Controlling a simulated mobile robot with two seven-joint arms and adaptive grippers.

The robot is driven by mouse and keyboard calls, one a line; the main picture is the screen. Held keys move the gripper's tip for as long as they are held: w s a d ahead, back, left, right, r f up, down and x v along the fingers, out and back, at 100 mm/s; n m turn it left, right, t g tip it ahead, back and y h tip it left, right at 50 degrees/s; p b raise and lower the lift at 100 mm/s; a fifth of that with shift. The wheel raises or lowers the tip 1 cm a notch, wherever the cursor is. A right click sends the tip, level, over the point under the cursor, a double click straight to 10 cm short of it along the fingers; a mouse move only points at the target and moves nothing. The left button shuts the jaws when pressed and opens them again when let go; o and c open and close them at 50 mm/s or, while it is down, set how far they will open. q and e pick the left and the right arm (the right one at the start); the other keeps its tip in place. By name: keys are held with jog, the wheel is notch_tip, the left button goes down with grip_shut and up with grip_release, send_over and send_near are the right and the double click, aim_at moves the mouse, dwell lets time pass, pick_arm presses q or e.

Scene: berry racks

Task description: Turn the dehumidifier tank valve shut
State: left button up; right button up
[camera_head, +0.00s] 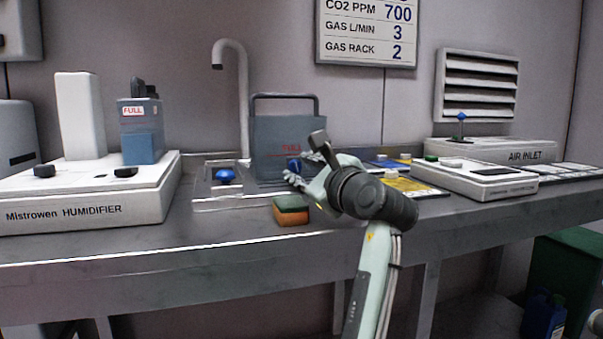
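A grey-blue tank (268,137) with a dark carrying handle and red lettering stands on the steel bench, behind the sink area. A blue valve knob (294,164) shows low on its front, partly hidden by my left gripper.
A blue knob (224,176) sits by the tap (243,100). A green-and-orange sponge (291,210) lies in front of the tank. The humidifier (130,203) stands left; the air inlet unit (490,150) and a white device (470,177) stand right. The front left bench is clear.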

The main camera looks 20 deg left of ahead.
pick_arm(q)
jog(key=shift+w+a, duration=0.2)
jog(key=shift+w, duration=0.05)
grip_shut()
